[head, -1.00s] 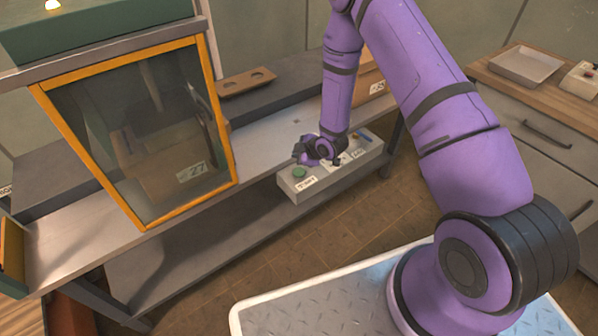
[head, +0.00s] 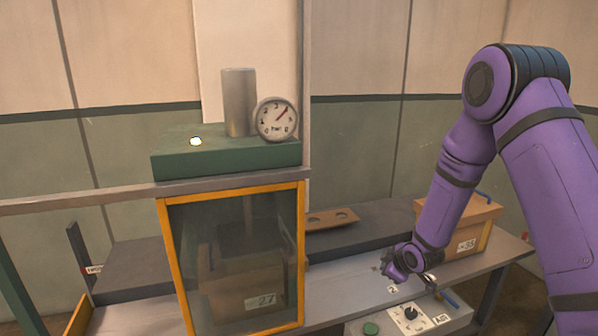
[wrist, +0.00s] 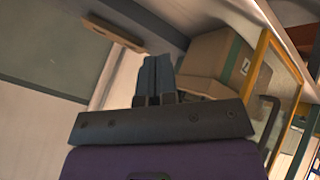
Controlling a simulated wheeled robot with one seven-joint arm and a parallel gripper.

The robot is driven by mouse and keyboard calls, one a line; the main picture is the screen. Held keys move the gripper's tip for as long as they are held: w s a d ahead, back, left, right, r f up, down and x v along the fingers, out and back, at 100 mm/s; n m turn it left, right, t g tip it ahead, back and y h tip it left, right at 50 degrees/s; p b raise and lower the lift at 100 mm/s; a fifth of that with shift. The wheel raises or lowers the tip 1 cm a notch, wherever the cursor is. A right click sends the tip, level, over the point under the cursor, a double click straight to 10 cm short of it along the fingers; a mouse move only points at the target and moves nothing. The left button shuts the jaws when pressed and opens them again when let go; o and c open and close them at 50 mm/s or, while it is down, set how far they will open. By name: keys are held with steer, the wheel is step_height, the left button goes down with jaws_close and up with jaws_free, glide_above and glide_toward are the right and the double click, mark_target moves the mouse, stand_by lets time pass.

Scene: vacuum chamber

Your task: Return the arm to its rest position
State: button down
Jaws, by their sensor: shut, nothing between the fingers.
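My gripper (head: 412,268) is at the end of my purple arm, above the control box (head: 408,318) on the front of the bench. It is shut and holds nothing. In the wrist view its dark fingers (wrist: 156,80) are together. The control box carries a green button, a dark knob on a white plate and a blue-tipped lever, and my gripper appears just above and behind the knob in the head view. Whether it touches anything there I cannot tell.
An orange-framed glass door (head: 236,262) stands to the left, with a box labelled 27 (head: 243,285) behind it. A gauge (head: 276,119) and metal cylinder (head: 239,102) stand on the green block (head: 222,158) above. A box labelled 35 (head: 470,232) sits right of my gripper.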

steer(key=s+d+r+m+h, duration=0.15)
steer(key=s+r, duration=0.25)
steer(key=r, duration=0.5)
steer(key=s+d+r+m, duration=0.25)
steer(key=s+r, duration=0.25)
steer(key=r, duration=0.4)
steer(key=s+d+r+m+h, duration=0.15)
steer(key=s+r, duration=0.25)
steer(key=r, duration=0.5)
steer(key=s+r+m+g, duration=0.1)
steer(key=s+r+m, duration=0.2)
steer(key=s, duration=1)
steer(key=s+a+r+m+g, duration=0.1)
steer(key=s+r+m, duration=0.3)
steer(key=s, duration=0.9)
step_height(320, 180, up, 2)
steer(key=shift+r+g+y, duration=0.25)
steer(key=shift+g+y, duration=0.05)
